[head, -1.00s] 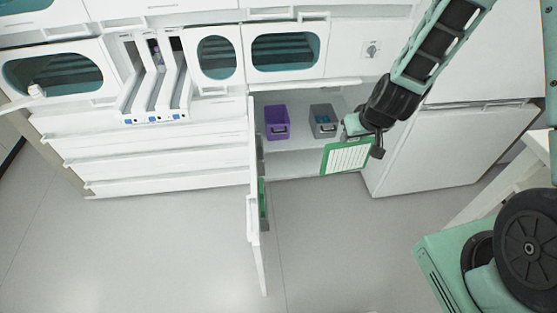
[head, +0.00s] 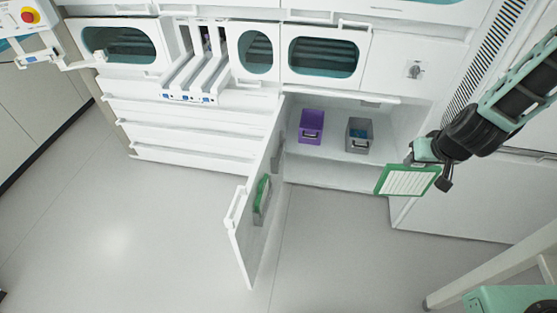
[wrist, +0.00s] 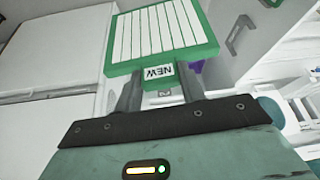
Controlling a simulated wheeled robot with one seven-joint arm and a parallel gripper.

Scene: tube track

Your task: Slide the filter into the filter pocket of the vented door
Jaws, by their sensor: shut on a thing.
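My gripper (head: 424,163) is shut on the filter (head: 406,180), a flat panel with a green frame and white pleats. In the wrist view the fingers (wrist: 157,92) grip a tab marked "NEW" at the near edge of the filter (wrist: 160,35). The vented door (head: 258,205) hangs open from the cabinet, to the left of the filter and well apart from it. A green-edged part (head: 262,198) shows on its inner face; whether this is the pocket or a filter in it I cannot tell.
The open cabinet (head: 335,172) holds a purple bin (head: 312,122) and a grey bin (head: 359,133). Drawers and three pulled-out white trays (head: 200,80) stand left of it. The floor (head: 150,230) before the door is clear. A white table leg (head: 470,285) is at lower right.

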